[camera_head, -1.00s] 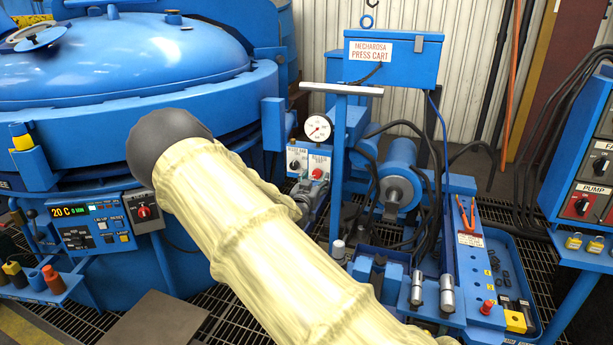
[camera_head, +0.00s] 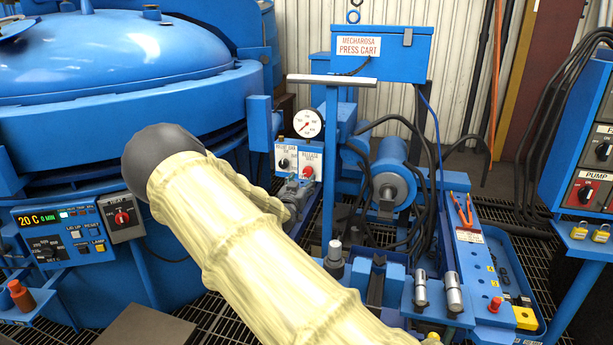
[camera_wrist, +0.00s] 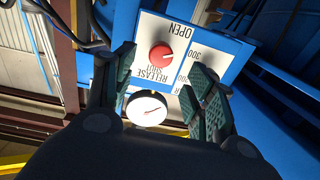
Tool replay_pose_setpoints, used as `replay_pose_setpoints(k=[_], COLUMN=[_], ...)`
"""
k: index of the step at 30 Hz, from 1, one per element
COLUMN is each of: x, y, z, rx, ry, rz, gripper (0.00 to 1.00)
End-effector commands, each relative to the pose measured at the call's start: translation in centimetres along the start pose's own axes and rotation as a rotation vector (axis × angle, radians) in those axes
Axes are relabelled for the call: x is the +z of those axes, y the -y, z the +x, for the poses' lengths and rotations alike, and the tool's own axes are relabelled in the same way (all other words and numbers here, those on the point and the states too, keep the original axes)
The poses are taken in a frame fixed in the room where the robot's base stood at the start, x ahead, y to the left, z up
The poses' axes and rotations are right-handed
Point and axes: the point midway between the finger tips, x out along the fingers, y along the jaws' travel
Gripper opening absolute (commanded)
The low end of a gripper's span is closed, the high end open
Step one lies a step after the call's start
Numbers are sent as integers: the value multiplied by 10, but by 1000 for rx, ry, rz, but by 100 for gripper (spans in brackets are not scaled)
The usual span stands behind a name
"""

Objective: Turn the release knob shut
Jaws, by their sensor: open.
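The red release knob (camera_head: 307,171) sits on a white plate on the press cart's small panel. It also shows in the wrist view (camera_wrist: 161,57), where the plate's RELEASE, SHUT and OPEN lettering appears upside down. I cannot tell which way the knob points. My gripper (camera_wrist: 164,82) is open and empty, its two dark green padded fingers apart on either side of the knob in the wrist view. I see no contact with the knob. In the head view my gripper (camera_head: 292,192) is just below the panel, partly hidden behind my pale-sleeved arm.
A white round gauge (camera_head: 307,124) is above the panel; it also shows between the fingers in the wrist view (camera_wrist: 147,108). A black knob (camera_head: 284,163) is left of the red one. A blue T-handled post (camera_head: 331,150) stands close right. The blue furnace (camera_head: 130,115) is left.

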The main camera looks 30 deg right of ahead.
Motion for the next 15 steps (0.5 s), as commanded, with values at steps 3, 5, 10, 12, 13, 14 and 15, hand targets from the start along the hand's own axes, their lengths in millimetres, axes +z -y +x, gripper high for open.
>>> replay_pose_setpoints(k=[3,5,10,12,13,14,15], x=[2,1,2,1,1,1,1], y=[-1,0,0,0,0,0,0], z=[21,30,54,61,64,66,68], rx=[0,0,0,0,-1,-1,0], ry=[0,0,0,0,0,0,0], rz=[-1,0,-1,0,0,0,0], gripper=[55,55,55,55,55,55,55])
